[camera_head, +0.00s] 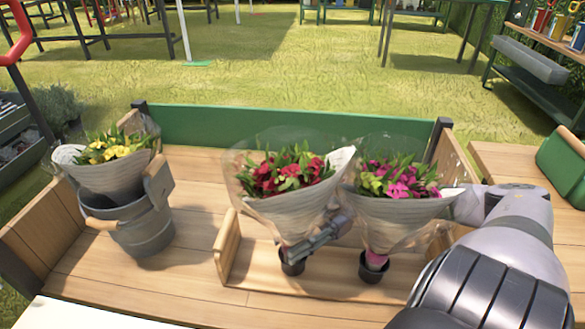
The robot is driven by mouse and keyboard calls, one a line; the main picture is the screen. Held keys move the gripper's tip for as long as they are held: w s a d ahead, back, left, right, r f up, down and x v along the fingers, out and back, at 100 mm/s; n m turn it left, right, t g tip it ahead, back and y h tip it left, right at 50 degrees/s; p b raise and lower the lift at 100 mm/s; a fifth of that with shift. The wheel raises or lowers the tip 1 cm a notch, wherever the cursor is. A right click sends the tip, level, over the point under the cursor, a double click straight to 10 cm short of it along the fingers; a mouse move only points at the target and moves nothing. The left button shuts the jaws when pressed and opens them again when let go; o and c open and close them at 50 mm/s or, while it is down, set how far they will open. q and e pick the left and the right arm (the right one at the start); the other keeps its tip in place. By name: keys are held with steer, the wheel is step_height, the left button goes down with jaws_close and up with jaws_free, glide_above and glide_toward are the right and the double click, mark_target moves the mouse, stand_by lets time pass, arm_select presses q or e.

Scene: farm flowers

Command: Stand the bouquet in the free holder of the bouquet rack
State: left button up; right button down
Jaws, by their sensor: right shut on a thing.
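The bouquet rack (228,250) is a low wooden stand with two small black cup holders in front. A bouquet of red flowers (290,205) in grey-white paper and clear film stands nearly upright at the left holder (291,264). Its foot meets the cup; how deep it sits I cannot tell. My right gripper (303,248) is shut on its narrow lower wrap, reaching in from the right behind the pink bouquet. The pink bouquet (398,215) stands in the right holder (375,268) and hides part of my right wrist. My left gripper is not in view.
A grey metal bucket (143,232) with a yellow bouquet (112,165) stands at the left of the wooden table (190,285). A green board (290,128) closes the table's back. A green crate (562,165) is at right. Bare tabletop lies between bucket and rack.

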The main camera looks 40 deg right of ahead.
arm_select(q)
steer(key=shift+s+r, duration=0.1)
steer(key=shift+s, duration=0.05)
arm_select(e)
steer(key=c, duration=1.2)
jaws_free()
steer(key=shift+c, duration=0.2)
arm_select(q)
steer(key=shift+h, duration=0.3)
arm_select(e)
steer(key=shift+d, duration=0.3)
steer(key=d, duration=0.5)
steer(key=shift+s+p, duration=0.25)
steer(key=shift+p, duration=0.15)
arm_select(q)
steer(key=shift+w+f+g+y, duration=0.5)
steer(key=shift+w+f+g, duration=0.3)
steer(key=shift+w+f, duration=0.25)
arm_select(e)
steer(key=d, duration=0.6)
steer(key=shift+s+d, duration=0.15)
steer(key=shift+s, duration=0.25)
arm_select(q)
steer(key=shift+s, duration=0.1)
